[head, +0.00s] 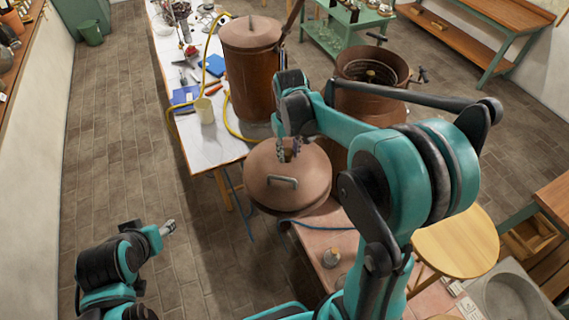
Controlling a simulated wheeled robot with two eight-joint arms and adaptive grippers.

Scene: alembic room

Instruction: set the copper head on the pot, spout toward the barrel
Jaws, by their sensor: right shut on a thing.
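A round copper piece with a grey bar handle, which I take for the copper head (310,190), hangs in front of the tall copper barrel (249,85). My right gripper (288,152) points down at its top and is shut on it. I cannot make out its spout. The open copper pot (372,99) stands to the right and farther back, with its mouth uncovered and its lower part behind my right arm. My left gripper (168,228) is at the lower left, away from these things; its jaws are too small to read.
A white table (203,143) holds a beaker (204,110), blue items (215,65) and a yellow hose (206,60). A pinkish worktop (318,245) and a round wooden stool (455,243) are in front. Floor at left is clear.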

